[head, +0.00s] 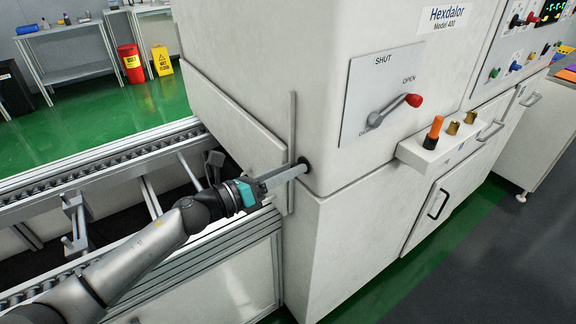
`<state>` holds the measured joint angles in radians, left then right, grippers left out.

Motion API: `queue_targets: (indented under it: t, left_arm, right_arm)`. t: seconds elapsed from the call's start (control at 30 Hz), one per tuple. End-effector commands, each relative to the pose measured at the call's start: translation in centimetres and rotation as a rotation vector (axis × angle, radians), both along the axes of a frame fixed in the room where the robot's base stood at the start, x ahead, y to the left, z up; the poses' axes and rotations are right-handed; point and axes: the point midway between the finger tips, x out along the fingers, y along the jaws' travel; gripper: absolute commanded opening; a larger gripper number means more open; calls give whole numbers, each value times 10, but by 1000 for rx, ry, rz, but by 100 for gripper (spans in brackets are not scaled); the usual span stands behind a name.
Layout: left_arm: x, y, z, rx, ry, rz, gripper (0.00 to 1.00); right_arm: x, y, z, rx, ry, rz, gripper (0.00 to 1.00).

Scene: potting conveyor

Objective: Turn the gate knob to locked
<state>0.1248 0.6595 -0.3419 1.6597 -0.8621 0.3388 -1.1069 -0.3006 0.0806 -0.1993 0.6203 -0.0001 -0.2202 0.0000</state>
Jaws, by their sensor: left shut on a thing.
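The gate knob (304,162) is a small dark round part at the corner of the large white machine, beside an upright metal strip. My left gripper (299,171) reaches it from the left over the conveyor, with its long grey fingers shut on the knob. The fingers hide most of the knob, so I cannot tell which way it is turned. No lock marking is readable beside it. My right gripper is not in view.
A lever with a red ball (413,100) sits on a plate marked SHUT and OPEN. An orange-handled tool (433,132) stands in a small ledge (410,152) on the machine. The roller conveyor (120,160) runs left under my arm.

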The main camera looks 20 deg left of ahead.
Motion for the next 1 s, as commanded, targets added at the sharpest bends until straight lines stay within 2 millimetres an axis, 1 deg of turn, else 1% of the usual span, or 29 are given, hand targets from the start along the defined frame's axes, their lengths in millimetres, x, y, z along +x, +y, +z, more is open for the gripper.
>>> queue_targets:
  t: [0.03,0.7,1.0]
  left_arm:
    - [0,0,2,-36,29,1,0]
    - [1,1,0,-536,417,2,0]
    - [1,1,-1,-716,559,1,0]
  right_arm:
    - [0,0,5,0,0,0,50]
    - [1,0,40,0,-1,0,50]
    - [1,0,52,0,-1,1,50]
